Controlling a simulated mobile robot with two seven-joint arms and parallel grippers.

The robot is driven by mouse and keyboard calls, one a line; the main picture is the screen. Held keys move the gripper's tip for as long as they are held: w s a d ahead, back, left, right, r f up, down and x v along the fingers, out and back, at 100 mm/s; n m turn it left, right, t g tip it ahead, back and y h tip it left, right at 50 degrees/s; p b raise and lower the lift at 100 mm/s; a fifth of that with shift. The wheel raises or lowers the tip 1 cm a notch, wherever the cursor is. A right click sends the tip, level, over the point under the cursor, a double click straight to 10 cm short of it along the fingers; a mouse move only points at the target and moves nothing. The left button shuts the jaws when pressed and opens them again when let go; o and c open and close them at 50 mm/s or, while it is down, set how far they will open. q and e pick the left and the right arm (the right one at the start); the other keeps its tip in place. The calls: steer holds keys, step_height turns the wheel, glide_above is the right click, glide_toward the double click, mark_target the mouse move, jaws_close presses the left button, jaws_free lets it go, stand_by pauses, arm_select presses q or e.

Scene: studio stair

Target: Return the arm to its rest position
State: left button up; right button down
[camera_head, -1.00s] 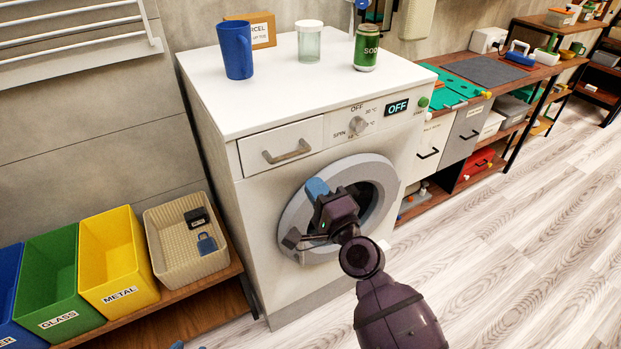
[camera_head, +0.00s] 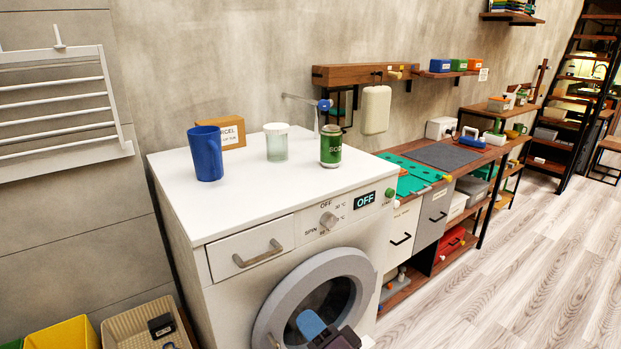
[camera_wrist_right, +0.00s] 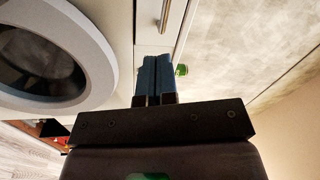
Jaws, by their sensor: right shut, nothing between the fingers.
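My right gripper (camera_head: 310,322) is low in the head view, in front of the washing machine's round door (camera_head: 284,297). Only its blue finger part and some dark housing show; the rest of the arm is cut off by the bottom edge. In the right wrist view, the two blue fingers (camera_wrist_right: 153,78) lie side by side, shut and empty. The round door's grey ring (camera_wrist_right: 98,50) is to their left there, apart from them. The white washing machine (camera_head: 240,203) stands upright with its display reading OFF. My left gripper is not in view.
The drawer handle (camera_head: 258,253) sticks out of the front. Bins stand lower left. Open floor lies at right.

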steer(key=s+d+f+n+g+h, duration=0.1)
steer(key=s+d+f+n+h, duration=0.1)
steer(key=d+f+n+h, duration=0.4)
steer(key=s+d+f+n+h, duration=0.1)
steer(key=s+d+f, duration=0.1)
steer(key=d+f, duration=0.45)
steer(key=s+d+f+g+h, duration=0.2)
steer(key=s+d+f, duration=0.2)
steer(key=s+d, duration=0.3)
steer(key=s+d+f+g+h, duration=0.1)
steer(key=s+d+f+h, duration=0.2)
steer(key=s+d+f, duration=0.2)
steer(key=s+d, duration=0.3)
steer(key=s, duration=0.1)
steer(key=shift+s+f+n+g, duration=0.2)
steer(key=shift+s+n+g, duration=0.1)
steer(key=shift+g, duration=0.1)
steer(key=c, duration=1.8)
jaws_free()
steer(key=shift+w+d, duration=0.1)
